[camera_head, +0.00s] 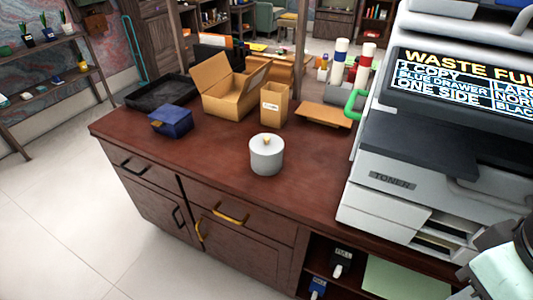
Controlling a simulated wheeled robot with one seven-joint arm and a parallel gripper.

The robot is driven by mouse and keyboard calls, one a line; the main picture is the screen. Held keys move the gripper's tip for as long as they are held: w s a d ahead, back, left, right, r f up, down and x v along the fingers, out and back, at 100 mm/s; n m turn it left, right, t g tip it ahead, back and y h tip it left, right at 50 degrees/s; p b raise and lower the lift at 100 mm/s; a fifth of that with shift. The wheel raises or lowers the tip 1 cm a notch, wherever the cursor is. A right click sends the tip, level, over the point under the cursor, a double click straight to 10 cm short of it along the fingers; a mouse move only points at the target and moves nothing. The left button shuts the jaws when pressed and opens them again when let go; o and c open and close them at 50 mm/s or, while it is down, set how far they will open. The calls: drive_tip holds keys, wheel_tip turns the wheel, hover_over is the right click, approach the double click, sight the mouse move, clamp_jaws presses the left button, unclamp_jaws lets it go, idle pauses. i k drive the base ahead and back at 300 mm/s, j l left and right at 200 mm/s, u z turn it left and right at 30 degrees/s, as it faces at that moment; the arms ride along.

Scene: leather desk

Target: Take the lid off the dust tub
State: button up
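The dust tub (266,160) is a pale grey-white cylinder standing upright on the red-brown desk top (205,150), near its front edge. Its lid (258,139) sits on top and has a small tan knob (267,141). Nothing touches the lid. Part of my arm shows at the bottom right corner, well apart from the tub. My gripper itself is outside the picture.
A large printer (385,180) stands to the right of the tub. Behind are an open cardboard box (228,100), a tan paper bag (275,105) and a flat brown piece (323,115). A blue box (171,122) and black tray (160,92) are left. Desk around the tub is clear.

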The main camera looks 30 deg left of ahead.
sight(265, 145)
drive_tip(key=i+j+u, duration=0.1)
drive_tip(key=u, duration=0.3)
drive_tip(key=i+u, duration=0.2)
drive_tip(key=u, duration=0.2)
drive_tip(key=i+u, duration=0.2)
drive_tip(key=u, duration=0.2)
